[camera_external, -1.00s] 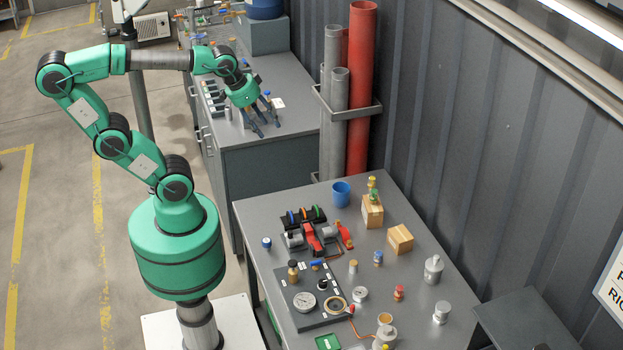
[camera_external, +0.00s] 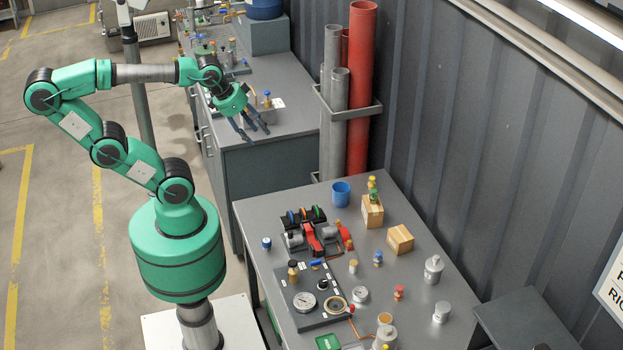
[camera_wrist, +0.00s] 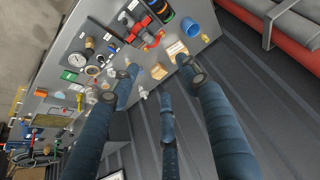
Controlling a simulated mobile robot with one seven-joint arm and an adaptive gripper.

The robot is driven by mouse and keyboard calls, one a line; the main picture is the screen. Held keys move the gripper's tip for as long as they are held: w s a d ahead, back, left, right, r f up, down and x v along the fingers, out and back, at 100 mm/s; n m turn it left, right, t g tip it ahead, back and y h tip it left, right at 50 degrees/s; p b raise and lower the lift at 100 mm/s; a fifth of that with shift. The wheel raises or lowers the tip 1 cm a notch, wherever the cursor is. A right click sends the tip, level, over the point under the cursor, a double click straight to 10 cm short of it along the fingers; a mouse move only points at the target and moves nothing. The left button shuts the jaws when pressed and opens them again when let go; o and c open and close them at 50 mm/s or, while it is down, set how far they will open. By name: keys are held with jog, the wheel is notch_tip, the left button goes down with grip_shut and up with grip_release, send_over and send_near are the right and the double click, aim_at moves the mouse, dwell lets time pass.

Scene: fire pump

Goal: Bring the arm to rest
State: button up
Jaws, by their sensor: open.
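My gripper (camera_external: 250,134) hangs in the air in the external view, in front of the rear bench's near end. Its fingers point down and are spread, with nothing between them. In the wrist view my gripper (camera_wrist: 160,85) shows its long dark blue fingers apart and empty, with the front bench beyond them. My arm is raised and folded, its elbow high at the upper left and its forearm running level to the right.
The front bench (camera_external: 262,215) carries a gauge panel (camera_external: 317,308), a red pump assembly (camera_external: 315,240), a blue cup (camera_external: 341,193), two cardboard boxes (camera_external: 400,239) and small fittings. The rear bench (camera_external: 275,75) has fittings too. Red and grey pipes (camera_external: 361,90) stand by the wall. Floor at left is clear.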

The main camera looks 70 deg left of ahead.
notch_tip(320, 180, down, 9)
jog(key=b, duration=0.8)
